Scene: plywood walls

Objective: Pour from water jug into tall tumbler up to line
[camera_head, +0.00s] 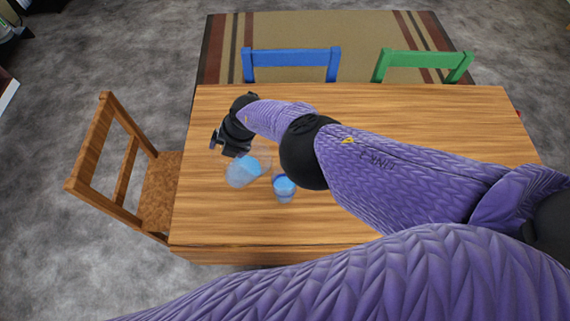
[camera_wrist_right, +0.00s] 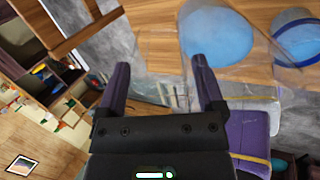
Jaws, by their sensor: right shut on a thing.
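The clear water jug (camera_head: 237,177) holds blue water and is near the left end of the table. It appears tilted. My right gripper (camera_head: 217,143) is shut on it; the grip itself is hard to make out. The right wrist view shows the gripper's fingers (camera_wrist_right: 158,78) beside the jug's clear wall, with its blue water (camera_wrist_right: 218,35) beyond. The tall tumbler (camera_head: 284,190) stands just right of the jug and has blue water in it; it also shows in the right wrist view (camera_wrist_right: 296,38). I cannot make out its line or a stream. My left gripper is out of view.
The wooden table (camera_head: 400,110) is otherwise clear. A wooden chair (camera_head: 125,175) stands at its left end, a blue chair (camera_head: 290,57) and a green chair (camera_head: 425,60) at the far side. My purple arm spans the table's right half.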

